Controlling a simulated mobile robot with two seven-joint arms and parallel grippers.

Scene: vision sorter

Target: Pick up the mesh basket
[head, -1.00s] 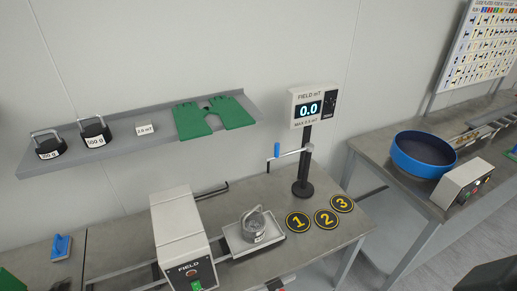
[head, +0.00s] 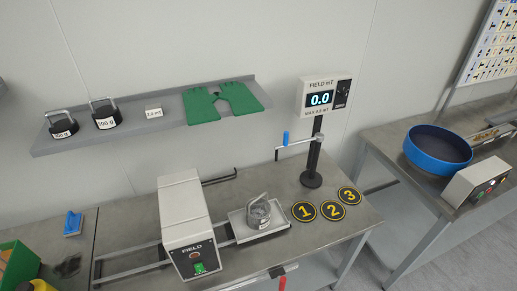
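Neither of my grippers shows in the head view.
Numbered discs 1 (head: 305,211), 2 (head: 332,210) and 3 (head: 349,196) lie right of the tray. A display post (head: 313,160) with a side crank stands behind them. A red handle (head: 282,283) is at the front edge. A green crate (head: 20,262) is at left.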

